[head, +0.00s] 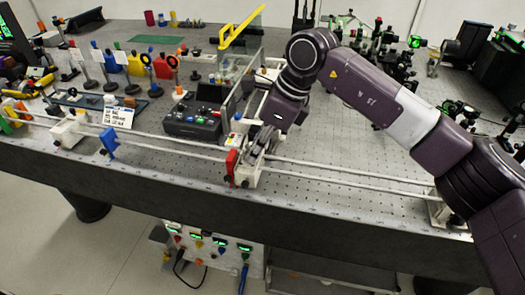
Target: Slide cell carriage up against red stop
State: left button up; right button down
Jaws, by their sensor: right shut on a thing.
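The red stop (232,165) stands upright on the pair of pale rails near the front edge of the bench. The white cell carriage (247,178) sits on the rails just right of the red stop. It is very close to the stop, and I cannot tell whether they touch. My right gripper (257,155) reaches down from above and is shut on the carriage, hiding part of it. My left gripper is not in view.
A blue stop (108,142) and another white block (66,132) are on the rails to the left. A dark control box (193,122) stands behind the rails. The rails right of the carriage are clear.

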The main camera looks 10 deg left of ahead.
jog(key=shift+a+r, duration=0.15)
jog(key=shift+a, duration=0.1)
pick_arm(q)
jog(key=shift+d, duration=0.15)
pick_arm(e)
jog(key=c, duration=1.8)
grip_release()
jog(key=shift+o, duration=0.2)
jog(key=shift+d, duration=0.1)
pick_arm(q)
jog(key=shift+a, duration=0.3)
pick_arm(e)
jog(key=v, duration=1.2)
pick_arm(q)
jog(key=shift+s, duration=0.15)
